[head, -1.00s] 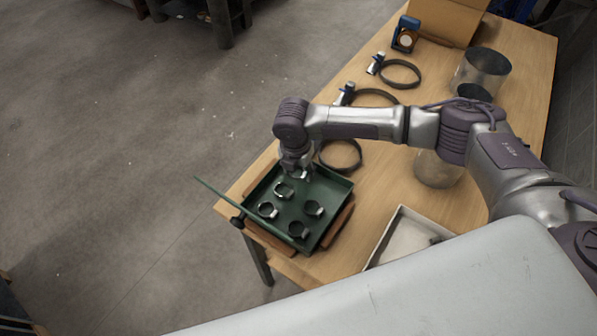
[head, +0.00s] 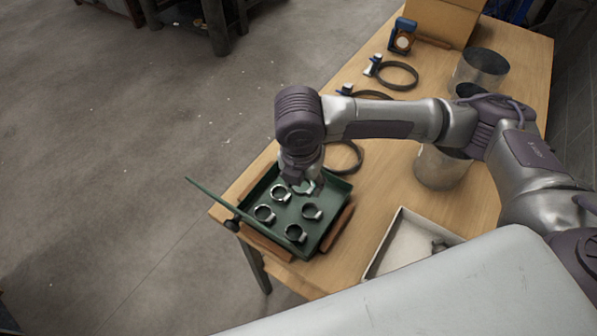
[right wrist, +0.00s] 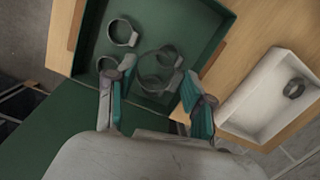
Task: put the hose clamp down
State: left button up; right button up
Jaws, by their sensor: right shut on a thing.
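My right gripper (head: 303,184) is low over the green tray (head: 335,218), near its far side. In the right wrist view its two fingers (right wrist: 158,88) stand on either side of a hose clamp (right wrist: 140,72), a metal ring, and are shut on it. The held clamp shows partly below the gripper in the head view (head: 313,188). Whether it touches the tray floor I cannot tell. Several other hose clamps lie in the tray, such as one at the left (head: 264,213) and one at the near side (head: 294,233). My left gripper is not in view.
A white tray (head: 402,212) with a clamp (right wrist: 294,88) in it stands to the right. Large black rings (head: 398,76), metal duct pieces (head: 482,70), a blue device (head: 403,36) and a cardboard box (head: 440,18) stand farther back on the wooden table (head: 385,185).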

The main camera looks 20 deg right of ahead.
jog(key=shift+s+a+r, duration=0.15)
jog(key=shift+s+r, duration=0.55)
jog(key=shift+s, duration=0.35)
jog(key=s+d+r+m+g, duration=0.1)
jog(key=d+m, duration=0.1)
jog(key=m, duration=1.2)
jog(key=s+d+r+m+g, duration=0.1)
jog(key=d+r+m, duration=0.1)
jog(key=m, duration=1.1)
jog(key=shift+s+d+r+m+y, duration=0.15)
jog(key=shift+d+r+m+y, duration=0.2)
jog(key=shift+d, duration=0.5)
jog(key=shift+f, duration=0.1)
